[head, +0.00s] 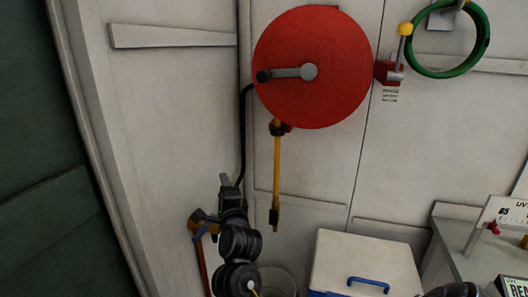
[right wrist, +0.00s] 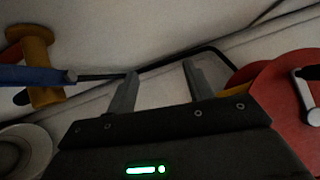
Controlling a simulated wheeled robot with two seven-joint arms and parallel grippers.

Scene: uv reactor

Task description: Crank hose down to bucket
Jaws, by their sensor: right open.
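The red hose reel (head: 325,45) is on the pale wall in the head view, with a grey crank arm (head: 290,73) and a dark knob (head: 263,76) at its left end. The yellow hose (head: 277,170) hangs straight below the reel and ends in a dark nozzle (head: 274,216). The bucket (head: 284,279) stands below it, largely hidden by my right arm. My right gripper (head: 226,181) is open and empty, left of the hose and well below the crank. In the right wrist view, the reel (right wrist: 275,80) shows right of my open fingers (right wrist: 160,82). My left gripper is out of view.
A black pipe (head: 242,140) runs down the wall behind my right gripper. A yellow and blue fitting (right wrist: 38,65) is close to its left. A pale box with a blue handle (head: 368,284) stands at lower right. A green ring (head: 485,30) hangs upper right.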

